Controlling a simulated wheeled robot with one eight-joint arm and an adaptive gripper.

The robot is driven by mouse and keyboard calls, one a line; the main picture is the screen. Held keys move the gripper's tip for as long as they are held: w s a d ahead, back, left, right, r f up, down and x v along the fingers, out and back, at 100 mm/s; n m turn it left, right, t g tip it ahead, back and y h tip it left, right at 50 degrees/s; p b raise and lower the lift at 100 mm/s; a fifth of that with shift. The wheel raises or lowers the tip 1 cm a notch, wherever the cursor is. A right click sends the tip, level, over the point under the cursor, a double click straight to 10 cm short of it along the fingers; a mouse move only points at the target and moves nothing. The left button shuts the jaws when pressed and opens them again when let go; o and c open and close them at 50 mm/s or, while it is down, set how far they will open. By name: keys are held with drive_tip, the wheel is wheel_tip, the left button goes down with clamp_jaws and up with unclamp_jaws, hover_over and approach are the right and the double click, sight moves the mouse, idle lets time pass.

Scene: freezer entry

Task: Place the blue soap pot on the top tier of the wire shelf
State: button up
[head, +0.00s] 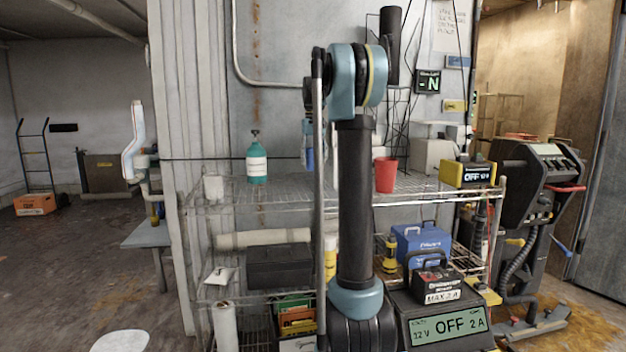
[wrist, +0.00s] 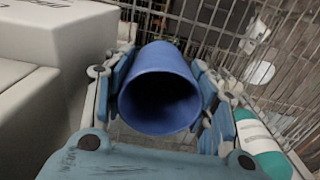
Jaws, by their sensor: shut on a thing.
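The blue soap pot (wrist: 158,88) shows in the wrist view as a round, open-mouthed blue cup with its dark inside facing the camera. My gripper (wrist: 165,72) is shut on it, with teal finger pads along both sides. In the head view, a small blue part of the pot (head: 309,158) shows just left of my arm, most of it hidden. The wire shelf (head: 275,198) stands ahead, and the pot appears over its top tier. I cannot tell whether the pot touches the wires.
On the top tier, a teal bottle (head: 257,167) and white cup (head: 214,187) stand left. A red cup (head: 386,175) and yellow-black device (head: 467,174) stand right. White boxes (wrist: 50,75) fill the wrist view's left. Bare wire shows between the teal bottle and my arm.

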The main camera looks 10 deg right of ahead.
drive_tip(key=shift+f, duration=3.65)
drive_tip(key=o, duration=1)
drive_tip(key=shift+o, duration=0.2)
wheel_tip(320, 180, up, 12)
drive_tip(key=shift+r, duration=0.1)
